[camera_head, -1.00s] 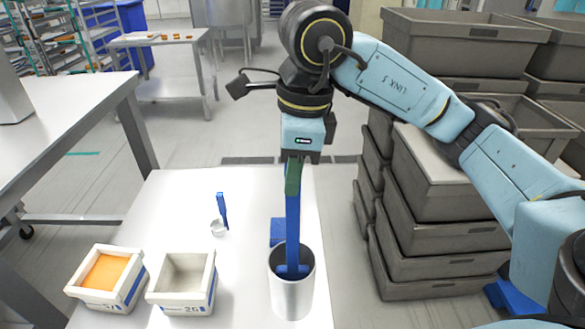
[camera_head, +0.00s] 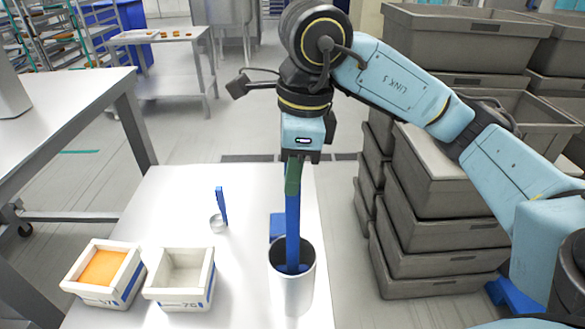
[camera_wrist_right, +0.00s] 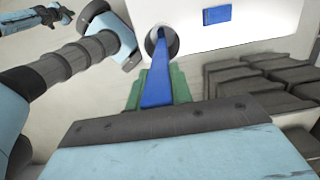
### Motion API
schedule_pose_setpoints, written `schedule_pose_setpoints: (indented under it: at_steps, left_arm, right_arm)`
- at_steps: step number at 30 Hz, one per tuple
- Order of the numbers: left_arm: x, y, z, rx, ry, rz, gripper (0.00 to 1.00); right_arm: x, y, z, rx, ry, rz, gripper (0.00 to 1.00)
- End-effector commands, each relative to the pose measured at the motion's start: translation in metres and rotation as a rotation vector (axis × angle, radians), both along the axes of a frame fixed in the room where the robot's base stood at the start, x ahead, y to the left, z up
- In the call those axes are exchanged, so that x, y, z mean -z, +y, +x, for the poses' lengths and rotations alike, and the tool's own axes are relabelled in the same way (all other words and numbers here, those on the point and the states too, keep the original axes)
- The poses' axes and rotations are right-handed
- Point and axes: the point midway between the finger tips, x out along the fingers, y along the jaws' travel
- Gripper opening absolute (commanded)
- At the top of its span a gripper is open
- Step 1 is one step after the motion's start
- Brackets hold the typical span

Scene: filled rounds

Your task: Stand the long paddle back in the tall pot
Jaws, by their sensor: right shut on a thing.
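The long blue paddle (camera_head: 292,215) stands nearly upright with its lower end inside the tall metal pot (camera_head: 292,293) at the front of the white table. My right gripper (camera_head: 293,165) is shut on the top of the paddle, well above the pot's rim. In the right wrist view, the paddle (camera_wrist_right: 158,82) runs from between the green fingers (camera_wrist_right: 157,92) into the mouth of the pot (camera_wrist_right: 173,42). The pot's wall hides the paddle's lower tip, so I cannot tell whether it touches the bottom.
Two white bins stand at the front left, one with orange contents (camera_head: 104,267) and one pale inside (camera_head: 181,277). Grey crates (camera_head: 440,228) are stacked at right.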

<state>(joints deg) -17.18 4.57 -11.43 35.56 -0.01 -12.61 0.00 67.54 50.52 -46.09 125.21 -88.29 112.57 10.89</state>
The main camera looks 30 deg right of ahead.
Motion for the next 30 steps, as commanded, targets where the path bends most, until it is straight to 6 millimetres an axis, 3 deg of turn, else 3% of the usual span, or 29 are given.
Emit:
schedule_pose_setpoints:
  at_steps: [30]
  left_arm:
    - [0.017, 0.000, 0.000, 0.001, 0.000, 0.000, 0.00]
  right_arm:
    - [0.017, 0.000, 0.000, 0.000, -0.001, 0.000, 0.00]
